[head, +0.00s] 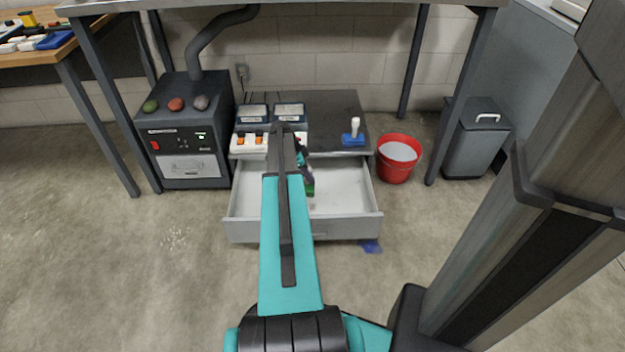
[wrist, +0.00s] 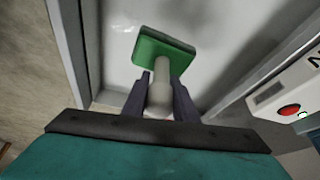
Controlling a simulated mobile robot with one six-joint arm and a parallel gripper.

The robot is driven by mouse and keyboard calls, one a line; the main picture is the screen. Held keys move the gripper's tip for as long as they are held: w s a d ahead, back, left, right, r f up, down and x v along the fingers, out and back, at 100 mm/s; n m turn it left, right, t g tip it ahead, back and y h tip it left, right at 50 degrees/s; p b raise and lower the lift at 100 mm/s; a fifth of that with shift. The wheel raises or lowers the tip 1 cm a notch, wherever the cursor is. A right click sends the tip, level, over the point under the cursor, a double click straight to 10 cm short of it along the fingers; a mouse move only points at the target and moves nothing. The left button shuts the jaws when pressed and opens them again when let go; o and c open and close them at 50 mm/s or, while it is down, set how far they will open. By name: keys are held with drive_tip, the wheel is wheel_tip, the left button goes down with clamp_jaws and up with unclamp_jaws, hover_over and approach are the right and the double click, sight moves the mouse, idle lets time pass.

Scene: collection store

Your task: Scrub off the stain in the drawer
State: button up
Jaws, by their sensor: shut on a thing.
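The drawer (head: 345,227) is pulled out of a low grey cabinet; its pale floor also shows in the wrist view (wrist: 118,55). My gripper (wrist: 160,95) is shut on the pale handle of a green scrubber (wrist: 165,50), with one dark finger on each side. In the head view, the green scrubber (head: 309,189) shows inside the drawer outline, partly hidden by my arm. The green head is tilted in the wrist view; I cannot tell whether it touches the drawer floor. No stain can be made out clearly; my arm hides part of the drawer.
A blue scrubber with a white handle (head: 352,136) stands on the cabinet top (head: 330,105), beside switch boxes (head: 290,112). A red bucket (head: 396,170) stands right of the drawer. A dark machine (head: 185,145) stands left. A blue patch (head: 370,246) lies on the floor near the drawer.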

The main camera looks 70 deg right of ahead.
drive_tip(key=shift+s+d+f, duration=0.3)
drive_tip(key=shift+s+f, duration=0.3)
drive_tip(key=shift+s, duration=0.2)
